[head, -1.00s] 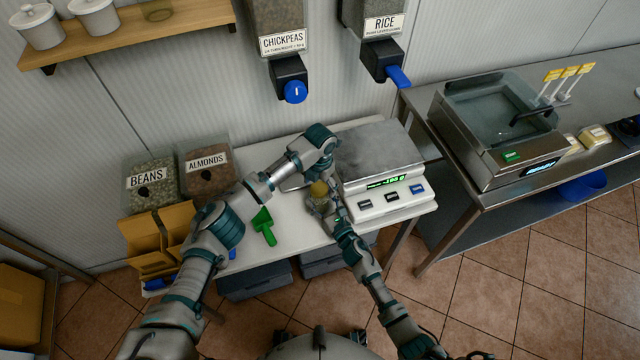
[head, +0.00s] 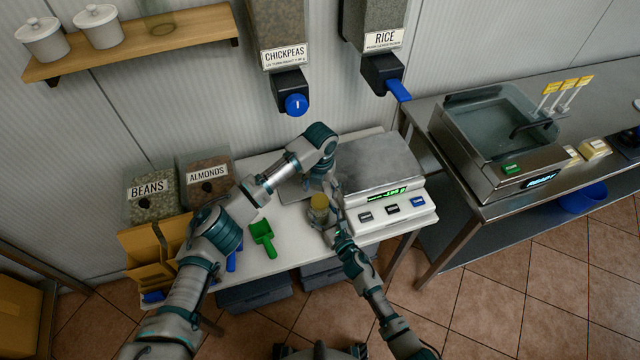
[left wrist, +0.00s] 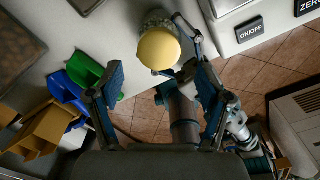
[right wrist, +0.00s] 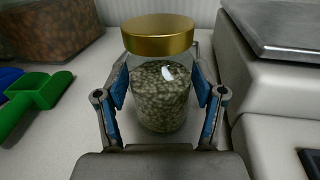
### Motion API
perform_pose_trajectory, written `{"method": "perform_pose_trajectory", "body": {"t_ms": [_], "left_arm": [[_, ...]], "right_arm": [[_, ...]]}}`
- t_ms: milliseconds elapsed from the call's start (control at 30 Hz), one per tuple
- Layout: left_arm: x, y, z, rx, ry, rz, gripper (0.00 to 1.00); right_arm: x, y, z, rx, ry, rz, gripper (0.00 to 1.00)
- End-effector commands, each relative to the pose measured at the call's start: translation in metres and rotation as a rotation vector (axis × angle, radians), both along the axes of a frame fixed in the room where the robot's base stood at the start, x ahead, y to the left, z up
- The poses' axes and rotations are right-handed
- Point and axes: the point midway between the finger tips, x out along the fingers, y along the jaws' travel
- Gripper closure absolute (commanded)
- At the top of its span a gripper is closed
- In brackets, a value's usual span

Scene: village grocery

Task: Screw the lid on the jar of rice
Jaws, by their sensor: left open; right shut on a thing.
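The glass jar (right wrist: 162,98) stands upright on the white table, filled with grey-brown grains. A gold lid (right wrist: 158,35) sits level on its mouth; I cannot tell how tightly it is screwed. In the head view the lid (head: 320,201) shows beside the scale. My right gripper (right wrist: 160,92) is shut on the jar's body, one finger on each side. My left gripper (left wrist: 157,90) is open above the jar. In the left wrist view the lid (left wrist: 158,49) is ahead of its fingertips, with nothing between the fingers.
The scale (head: 397,208) stands close to the right of the jar. A green scoop (head: 262,238) lies to the left, near the beans (head: 150,198) and almonds (head: 206,178) bins and cardboard holders (head: 140,247). Chickpeas and rice dispensers hang above. Table space between scoop and jar is clear.

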Motion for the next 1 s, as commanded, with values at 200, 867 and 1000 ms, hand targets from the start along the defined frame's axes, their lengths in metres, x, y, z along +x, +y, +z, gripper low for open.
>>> {"method": "perform_pose_trajectory", "body": {"t_ms": [200,867,1000], "left_arm": [[0.0,0.0,0.006,-0.002,-0.002,0.545,0.22],[0.0,0.001,0.023,-0.003,-0.004,2.27,0.22],[0.0,0.002,0.025,-0.002,-0.003,2.584,0.22]], "right_arm": [[0.0,0.0,0.0,0.0,0.0,-0.001,1.0],[0.0,0.0,0.0,0.0,0.0,-0.001,1.0],[0.0,0.0,0.0,0.0,0.0,-0.001,1.0]]}}
